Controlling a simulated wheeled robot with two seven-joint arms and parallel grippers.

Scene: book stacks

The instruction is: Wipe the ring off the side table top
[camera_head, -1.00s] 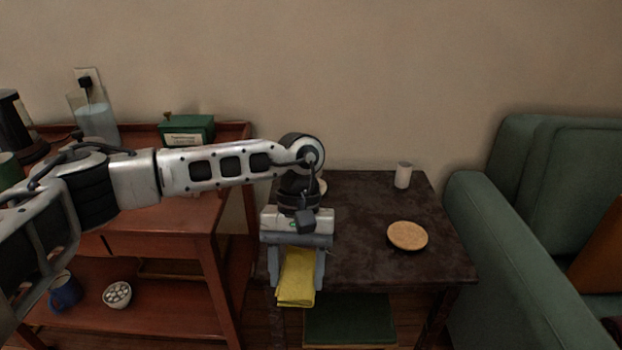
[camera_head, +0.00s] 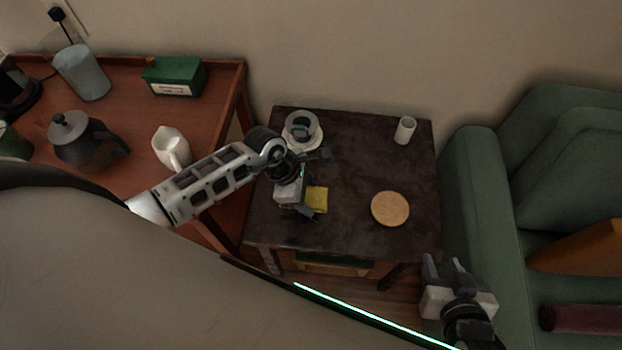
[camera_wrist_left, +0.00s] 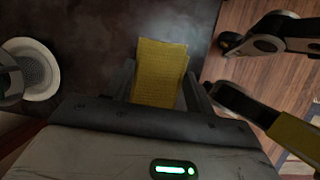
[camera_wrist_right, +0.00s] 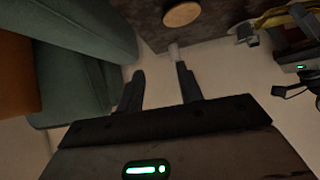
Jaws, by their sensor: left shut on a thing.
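The dark side table (camera_head: 350,150) stands against the wall. My left gripper (camera_head: 309,203) is over the left-middle of its top, shut on a folded yellow cloth (camera_head: 318,197). The cloth also shows between the fingers in the left wrist view (camera_wrist_left: 160,72). It is low over the top; I cannot tell if it touches. I cannot make out a ring on the visible top; the gripper and cloth hide part of it. My right gripper (camera_head: 443,262) is open and empty, off the table's front right corner; its parted fingers show in the right wrist view (camera_wrist_right: 160,75).
A cup (camera_head: 301,126) on a saucer (camera_head: 317,143) stands at the back left of the top. A white cylinder (camera_head: 405,130) is at the back right, a round cork mat (camera_head: 390,209) at the right. A green armchair (camera_head: 470,190) and red-brown cart (camera_head: 120,120) flank the table.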

